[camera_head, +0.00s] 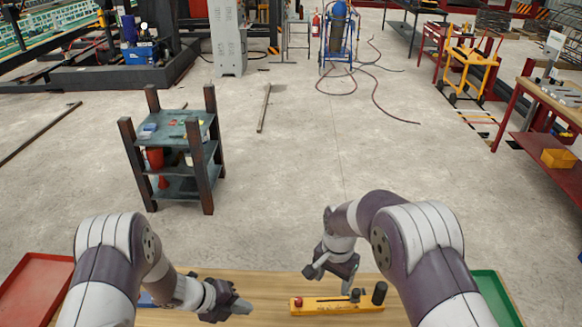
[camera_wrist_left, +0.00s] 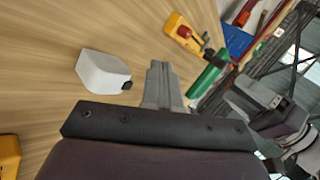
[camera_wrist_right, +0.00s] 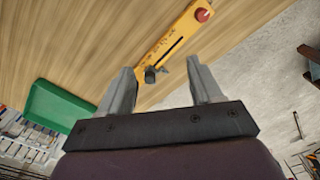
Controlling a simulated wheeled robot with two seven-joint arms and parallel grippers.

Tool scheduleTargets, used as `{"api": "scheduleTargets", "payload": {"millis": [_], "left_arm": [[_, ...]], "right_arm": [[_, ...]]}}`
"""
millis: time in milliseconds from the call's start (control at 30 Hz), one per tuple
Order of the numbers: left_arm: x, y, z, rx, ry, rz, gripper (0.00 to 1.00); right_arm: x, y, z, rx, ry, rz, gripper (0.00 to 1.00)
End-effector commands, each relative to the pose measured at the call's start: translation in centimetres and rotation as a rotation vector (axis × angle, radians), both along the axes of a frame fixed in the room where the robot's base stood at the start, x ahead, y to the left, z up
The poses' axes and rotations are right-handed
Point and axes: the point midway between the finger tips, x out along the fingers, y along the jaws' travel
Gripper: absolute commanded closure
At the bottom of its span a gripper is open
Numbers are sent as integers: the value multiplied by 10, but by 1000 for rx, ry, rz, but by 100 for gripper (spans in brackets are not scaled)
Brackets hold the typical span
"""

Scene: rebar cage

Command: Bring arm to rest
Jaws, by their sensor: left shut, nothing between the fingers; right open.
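My left gripper (camera_head: 236,310) is low over the wooden table at its front middle. In the left wrist view its fingers (camera_wrist_left: 157,66) are together with nothing between them. My right gripper (camera_head: 328,277) is above the table, over the far side of a yellow device (camera_head: 335,304). In the right wrist view its fingers (camera_wrist_right: 160,64) are apart and empty. The yellow device, with a red button, a slot and a dark knob, shows beyond and between them (camera_wrist_right: 172,42). It lies on the table; I see no contact with it.
The table (camera_head: 262,288) carries a red tray (camera_head: 38,282) at left and a green tray (camera_head: 492,292) at right. A white-grey block (camera_wrist_left: 103,72) lies beside my left fingers in the left wrist view.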

Motion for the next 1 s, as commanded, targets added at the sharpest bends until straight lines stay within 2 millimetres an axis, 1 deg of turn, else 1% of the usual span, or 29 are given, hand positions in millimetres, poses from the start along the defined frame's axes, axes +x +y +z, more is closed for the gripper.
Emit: {"api": "scheduleTargets", "payload": {"millis": [100,167,267,367,400,467,500,567,600,633,667,700,733,800,867,933,1000], "left_arm": [[1,18,-13,37,123,240,100],[3,30,-15,55,181,378,100],[4,52,-15,83,280,644,100],[-3,77,-9,103,386,961,100],[-8,87,-4,105,430,1103,100],[-20,101,6,103,501,1325,100],[-32,108,13,96,550,1484,100],[-55,115,28,73,633,1740,100],[-74,116,39,50,693,1911,100],[-89,114,48,28,742,2038,100],[-105,110,56,2,793,2155,100],[-126,101,68,-37,861,2293,100],[-139,94,76,-67,908,2372,100],[-159,78,91,-139,986,2464,100],[-161,68,101,-210,999,2462,100],[-154,64,112,-266,973,2424,100],[-152,62,113,-272,967,2410,100]], "right_arm": [[-13,-3,-9,-5,20,102,35],[-21,-4,-10,-7,27,155,35],[-34,-8,-10,-8,36,250,35],[-51,-15,-6,-8,39,354,35],[-59,-19,-3,-8,38,395,35],[-72,-25,2,-8,36,460,35],[-82,-29,6,-9,31,504,35],[-99,-38,12,-10,23,571,35],[-113,-44,17,-11,17,615,35],[-124,-48,21,-13,9,645,35],[-136,-53,24,-15,2,671,35],[-151,-59,28,-19,-9,699,35],[-163,-63,31,-21,-17,711,35],[-183,-71,36,-28,-36,707,35],[-194,-77,40,-33,-54,684,35],[-191,-80,48,-45,-91,667,35],[-189,-82,49,-48,-99,656,35]]}}
